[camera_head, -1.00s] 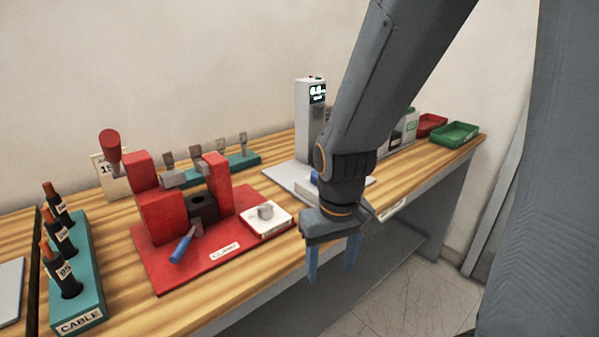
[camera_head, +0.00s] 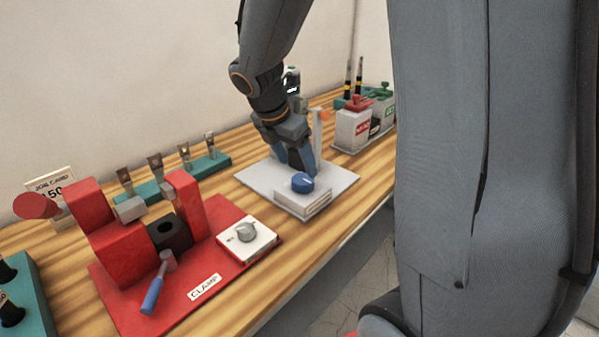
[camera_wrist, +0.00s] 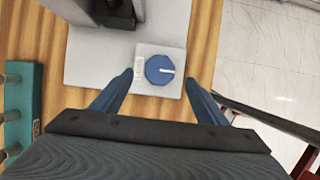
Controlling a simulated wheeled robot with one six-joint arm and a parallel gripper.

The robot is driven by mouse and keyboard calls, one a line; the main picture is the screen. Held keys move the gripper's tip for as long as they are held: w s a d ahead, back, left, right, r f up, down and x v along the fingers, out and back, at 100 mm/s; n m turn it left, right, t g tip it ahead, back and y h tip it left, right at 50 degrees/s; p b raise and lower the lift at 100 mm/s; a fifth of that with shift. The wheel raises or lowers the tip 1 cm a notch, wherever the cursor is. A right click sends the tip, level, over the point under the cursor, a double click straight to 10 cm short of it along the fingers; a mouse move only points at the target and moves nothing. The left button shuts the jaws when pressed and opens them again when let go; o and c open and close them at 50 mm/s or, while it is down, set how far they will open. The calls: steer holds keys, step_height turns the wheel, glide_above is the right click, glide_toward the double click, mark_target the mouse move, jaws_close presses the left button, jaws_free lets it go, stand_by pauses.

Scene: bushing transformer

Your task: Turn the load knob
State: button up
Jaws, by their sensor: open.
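A round blue knob (camera_head: 302,183) with a white pointer line sits on a small white block at the front of a pale grey base plate (camera_head: 333,182). In the wrist view the blue knob (camera_wrist: 160,69) is near the top middle, with small unreadable lettering to its left. My gripper (camera_head: 300,160) points down just behind and above the knob in the head view. In the wrist view its two blue fingers are spread, with the tips below and to either side of the knob, and nothing is between them. My wrist hides much of the post behind.
A red clamp fixture (camera_head: 107,238) with a grey knob (camera_head: 246,232) on a white block and a blue-handled lever stands to the left. A teal rack (camera_head: 168,188) stands behind it. White containers (camera_head: 353,127) stand to the right. The table's front edge is close to the knob.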

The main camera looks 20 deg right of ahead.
mark_target(303, 179)
steer(key=x, duration=0.6)
steer(key=shift+f, duration=0.3)
steer(key=c, duration=1.1)
